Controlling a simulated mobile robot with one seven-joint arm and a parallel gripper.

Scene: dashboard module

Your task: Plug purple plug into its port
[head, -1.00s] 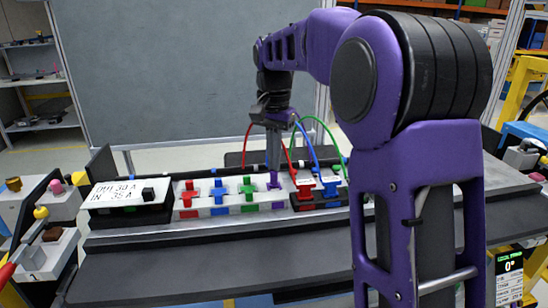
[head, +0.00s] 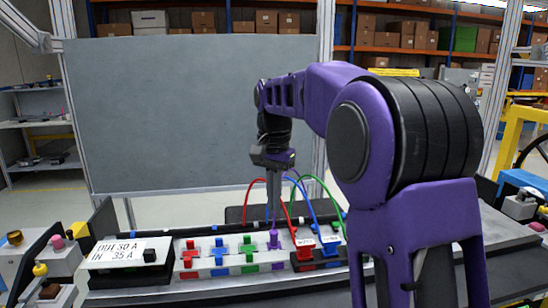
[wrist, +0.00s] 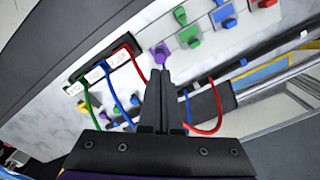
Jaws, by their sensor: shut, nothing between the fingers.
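The purple plug (head: 273,240) stands on the light connector strip at the right end of the row of coloured plugs, with a thin stem pointing up. A purple patch (head: 278,265) shows on the strip just in front of it. My gripper (head: 273,222) points down right at the plug's top, its fingers shut with nothing between them. In the wrist view the purple plug (wrist: 161,53) shows just past the fingertips (wrist: 163,72). Whether the fingertips touch it, and how deep the plug sits, I cannot tell.
Red (head: 188,250), blue (head: 219,248) and green (head: 248,245) plugs stand left of the purple one. A labelled box (head: 120,252) sits at the left.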

